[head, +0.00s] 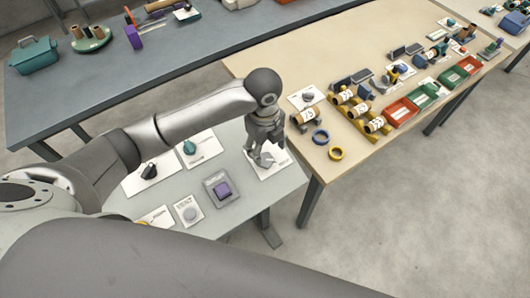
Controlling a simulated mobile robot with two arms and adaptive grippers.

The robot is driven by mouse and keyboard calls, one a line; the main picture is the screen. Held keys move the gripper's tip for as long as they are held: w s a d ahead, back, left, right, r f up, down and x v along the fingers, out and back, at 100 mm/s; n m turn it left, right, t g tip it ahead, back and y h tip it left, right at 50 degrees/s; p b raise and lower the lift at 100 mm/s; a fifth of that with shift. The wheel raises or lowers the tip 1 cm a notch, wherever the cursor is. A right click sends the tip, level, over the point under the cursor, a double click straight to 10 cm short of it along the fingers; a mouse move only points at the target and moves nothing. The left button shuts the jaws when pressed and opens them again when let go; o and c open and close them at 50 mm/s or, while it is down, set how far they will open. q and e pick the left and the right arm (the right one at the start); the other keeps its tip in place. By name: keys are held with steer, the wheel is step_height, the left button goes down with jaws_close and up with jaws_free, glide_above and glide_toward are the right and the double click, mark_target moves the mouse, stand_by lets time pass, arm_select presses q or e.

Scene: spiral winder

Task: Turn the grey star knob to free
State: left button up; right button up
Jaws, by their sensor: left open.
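The grey star knob (265,160) sits on a white plate (281,163) at the right end of the small grey table. My left gripper (263,148) points down right above it, with its fingers open at or around the knob. The fingers partly cover the knob, so I cannot tell whether they touch it. The plate's lettering is too small to read, and the knob's setting cannot be made out. My right gripper is not in view.
The grey table also bears a purple button (222,190), a round grey knob (190,213), a black knob (149,170) and a teal knob (189,147) on plates. A beige table (290,60) with rings, rolls and trays adjoins on the right.

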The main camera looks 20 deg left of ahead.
mark_target(265, 158)
arm_select(q)
steer(key=f, duration=0.3)
steer(key=shift+w+a+f+p, duration=0.2)
steer(key=shift+a+f+p, duration=0.05)
steer(key=shift+p, duration=0.1)
step_height(265, 158, down, 3)
steer(key=shift+w+a, duration=0.1)
steer(key=shift+w, duration=0.05)
steer(key=shift+c, duration=0.2)
steer(key=c, duration=1)
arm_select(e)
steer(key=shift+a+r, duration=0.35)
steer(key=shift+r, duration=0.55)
